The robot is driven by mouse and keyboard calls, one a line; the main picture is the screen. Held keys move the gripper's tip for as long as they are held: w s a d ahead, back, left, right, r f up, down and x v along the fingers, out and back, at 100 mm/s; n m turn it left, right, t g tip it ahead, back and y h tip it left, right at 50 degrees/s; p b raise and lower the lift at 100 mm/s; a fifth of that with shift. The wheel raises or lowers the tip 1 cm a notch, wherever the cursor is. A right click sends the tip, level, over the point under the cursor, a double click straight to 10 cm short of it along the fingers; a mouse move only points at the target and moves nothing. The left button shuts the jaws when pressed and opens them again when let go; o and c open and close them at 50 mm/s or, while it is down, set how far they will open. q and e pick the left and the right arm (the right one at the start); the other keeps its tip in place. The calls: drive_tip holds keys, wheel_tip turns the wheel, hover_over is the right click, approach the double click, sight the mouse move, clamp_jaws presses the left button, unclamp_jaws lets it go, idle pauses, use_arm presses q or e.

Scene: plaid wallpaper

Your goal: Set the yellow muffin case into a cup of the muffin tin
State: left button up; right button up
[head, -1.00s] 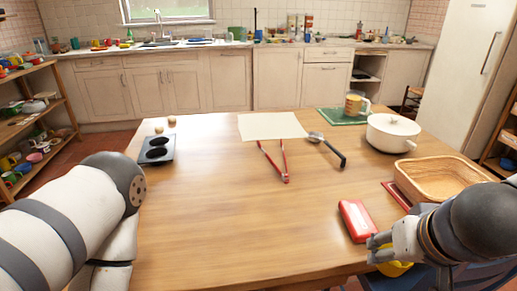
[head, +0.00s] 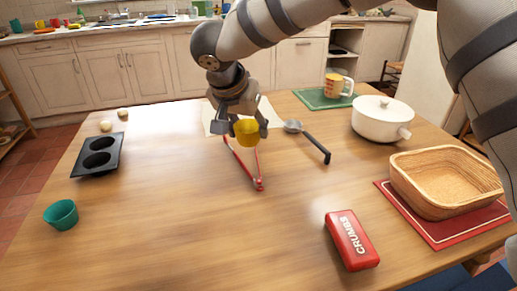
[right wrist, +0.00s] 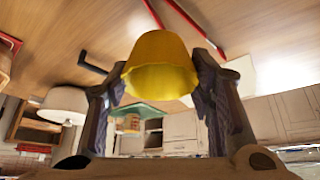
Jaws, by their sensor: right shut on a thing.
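The yellow muffin case (head: 247,132) is held between the fingers of my right gripper (head: 245,128), above the middle of the table near the red tongs. In the right wrist view the yellow case (right wrist: 160,65) sits between the two fingers of my right gripper (right wrist: 160,85). The black muffin tin (head: 118,156) lies at the left of the table, with two round cups that look empty. My right gripper is to the right of the tin, apart from it. My left gripper is not in view.
A teal cup-shaped case (head: 61,214) stands in front of the tin. The front middle of the table is clear.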

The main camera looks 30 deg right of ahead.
drive_tip(key=shift+w+r, duration=0.2)
drive_tip(key=shift+w, duration=0.05)
drive_tip(key=d+f, duration=0.4)
drive_tip(key=d, duration=0.5)
approach(296, 162)
drive_tip(key=shift+w+d+f+m, duration=0.15)
drive_tip(key=shift+w+d+f, duration=0.15)
drive_tip(key=shift+w+d, duration=0.2)
drive_tip(key=shift+w+d+f+m, duration=0.15)
drive_tip(key=shift+w+d+f, duration=0.1)
drive_tip(key=shift+w+d, duration=0.15)
wheel_tip(296, 162, down, 3)
drive_tip(key=shift+d+r, duration=0.1)
drive_tip(key=shift+d, duration=0.05)
drive_tip(key=shift+f, duration=0.25)
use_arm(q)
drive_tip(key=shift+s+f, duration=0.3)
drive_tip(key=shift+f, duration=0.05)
use_arm(e)
drive_tip(key=shift+r, duration=0.1)
